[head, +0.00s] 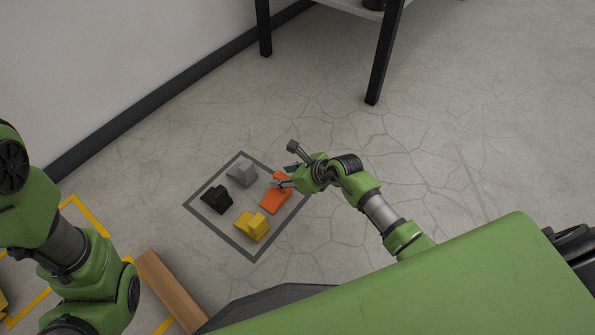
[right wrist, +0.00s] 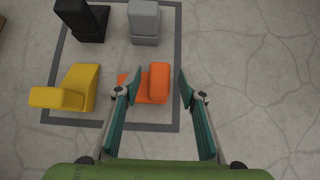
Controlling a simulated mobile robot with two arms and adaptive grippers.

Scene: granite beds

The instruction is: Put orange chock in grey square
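The orange chock (head: 275,199) sits on the floor inside the grey square outline (head: 211,232), close to its right-hand edge. In the right wrist view the orange chock (right wrist: 158,82) lies within the outline (right wrist: 178,45), its raised block toward the right. My right gripper (head: 288,165) is open at the chock. In the wrist view its fingertips (right wrist: 160,86) are spread wide; the left finger overlaps part of the chock and the right finger is clear of it. Contact cannot be told. My left arm shows at the left; its gripper is out of view.
A black chock (head: 215,199), a grey chock (head: 242,174) and a yellow chock (head: 252,227) also stand inside the square. A wooden beam (head: 170,290) and yellow floor lines (head: 85,212) lie at lower left. A dark-legged table (head: 383,55) stands behind. Floor to the right is clear.

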